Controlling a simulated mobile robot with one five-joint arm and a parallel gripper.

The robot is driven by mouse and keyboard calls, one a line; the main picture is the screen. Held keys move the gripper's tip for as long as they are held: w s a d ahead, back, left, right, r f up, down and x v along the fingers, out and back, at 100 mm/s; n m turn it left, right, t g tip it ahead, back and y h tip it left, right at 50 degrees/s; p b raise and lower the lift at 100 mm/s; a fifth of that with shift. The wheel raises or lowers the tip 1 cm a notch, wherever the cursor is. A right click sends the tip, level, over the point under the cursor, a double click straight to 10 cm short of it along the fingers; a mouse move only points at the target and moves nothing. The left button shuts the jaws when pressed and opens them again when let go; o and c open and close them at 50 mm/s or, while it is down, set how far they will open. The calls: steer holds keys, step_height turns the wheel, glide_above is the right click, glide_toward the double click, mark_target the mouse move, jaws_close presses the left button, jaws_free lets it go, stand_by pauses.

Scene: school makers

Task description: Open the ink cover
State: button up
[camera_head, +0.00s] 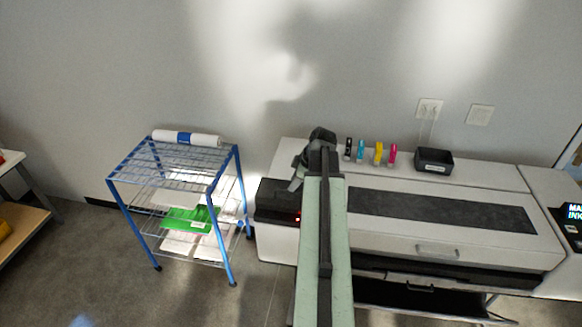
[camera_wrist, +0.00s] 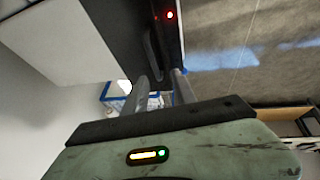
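The ink cover appears to be the dark panel (camera_head: 277,193) at the left end of the large white printer (camera_head: 460,247), with a small red light. In the wrist view the dark panel (camera_wrist: 125,30) fills the upper middle and shows a slot-like handle. My gripper (camera_wrist: 160,80) has its two grey fingers a little apart at the lower end of this panel. A narrow dark part of it shows between them. I cannot tell whether they touch or clamp it. In the head view my arm hides part of the printer, and my fingers are hard to make out.
Ink bottles in black, cyan (camera_head: 361,150), yellow and magenta stand on the printer top beside a black tray (camera_head: 433,160). A blue wire cart (camera_head: 176,180) with a paper roll stands left of the printer. Open floor (camera_head: 80,260) lies left of the cart.

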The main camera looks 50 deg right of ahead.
steer(key=b+x, duration=0.3)
steer(key=d+b+x, duration=0.1)
steer(key=b+x, duration=0.2)
steer(key=b, duration=0.1)
steer(key=shift+d+f, duration=0.2)
steer(key=shift+f, duration=0.2)
steer(key=shift+r, duration=0.15)
steer(key=shift+c, duration=0.3)
jaws_close()
stand_by(0.8)
